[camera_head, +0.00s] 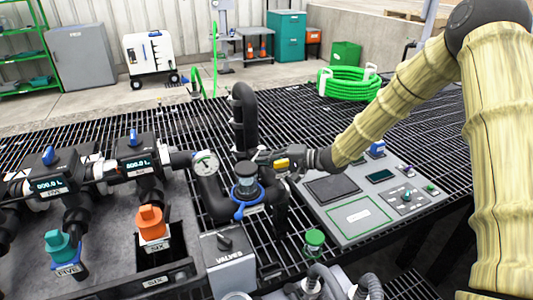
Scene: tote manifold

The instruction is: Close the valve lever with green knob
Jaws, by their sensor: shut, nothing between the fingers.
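A teal-green knob (60,245) stands on the pipe fitting labelled FIVE at the lower left. A round green cap (314,238) also shows at the lower middle, near the panel's front edge; I cannot tell whether it belongs to a valve lever. My gripper (262,158) is at the picture's middle, beside the upright black pipe and just above the blue-ringed fitting (247,190). It is shut and empty, well to the right of the teal-green knob and above the green cap. Whether its tips touch the pipe is too small to tell.
An orange knob (152,221) stands on the fitting labelled SIX. A pressure gauge (206,163), a grey VALVES box (229,262) and a control panel (360,213) crowd the middle. Black grating (415,135) lies bare at the right. A green hose coil (348,84) lies behind.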

